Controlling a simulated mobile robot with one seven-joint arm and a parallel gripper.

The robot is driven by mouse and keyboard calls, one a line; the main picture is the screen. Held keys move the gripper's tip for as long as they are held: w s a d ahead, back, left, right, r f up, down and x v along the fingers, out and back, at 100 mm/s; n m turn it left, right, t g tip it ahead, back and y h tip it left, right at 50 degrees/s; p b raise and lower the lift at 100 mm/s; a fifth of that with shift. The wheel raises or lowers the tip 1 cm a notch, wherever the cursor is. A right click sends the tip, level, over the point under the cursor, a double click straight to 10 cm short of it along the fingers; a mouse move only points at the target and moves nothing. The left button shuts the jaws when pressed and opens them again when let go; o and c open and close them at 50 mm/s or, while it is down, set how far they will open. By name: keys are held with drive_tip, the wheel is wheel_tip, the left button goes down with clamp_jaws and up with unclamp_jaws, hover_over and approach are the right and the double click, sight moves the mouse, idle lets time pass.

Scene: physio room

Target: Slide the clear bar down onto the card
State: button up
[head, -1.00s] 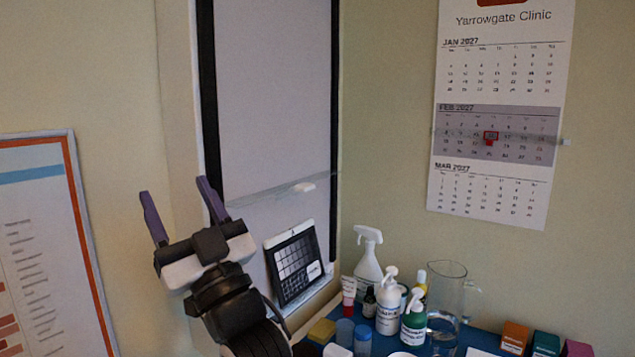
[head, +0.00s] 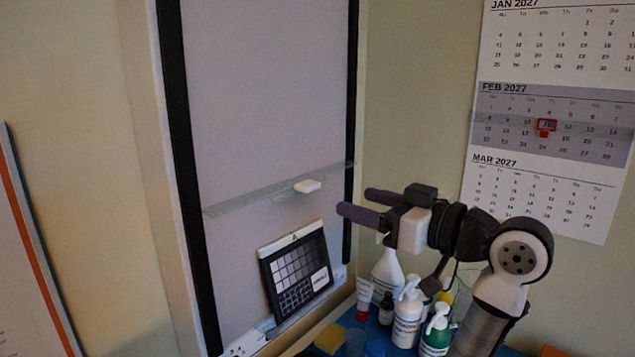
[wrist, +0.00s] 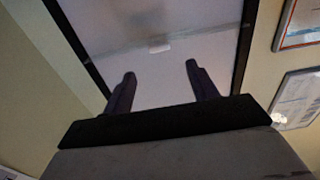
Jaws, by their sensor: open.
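The clear bar (head: 255,197) spans the pale board between its black side rails, above the card. A white knob (head: 307,186) sits on the bar, right of its middle. The bar and knob also show faintly in the wrist view, with the knob (wrist: 158,48) beyond my fingertips. The card (head: 296,271), dark with a grid of grey patches and a white label, leans at the foot of the board, tilted. My gripper (head: 352,203) is open and empty, right of and slightly below the knob, apart from it. Its purple fingers point left towards the board.
Bottles (head: 407,315) and a tube (head: 364,298) stand close together below my arm. A wall calendar (head: 552,120) hangs at the right, with a red marker frame on it. The space before the board's left side is clear. A framed chart (head: 30,260) hangs at far left.

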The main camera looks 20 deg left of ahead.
sight(314, 188)
drive_tip(key=p+x, duration=0.3)
drive_tip(key=x, duration=0.7)
drive_tip(key=shift+w+a+f, duration=0.1)
drive_tip(key=shift+w+a, duration=0.05)
clamp_jaws()
wheel_tip(314, 188, down, 10)
drive_tip(key=b, duration=0.7)
drive_tip(key=shift+b, duration=0.3)
unclamp_jaws()
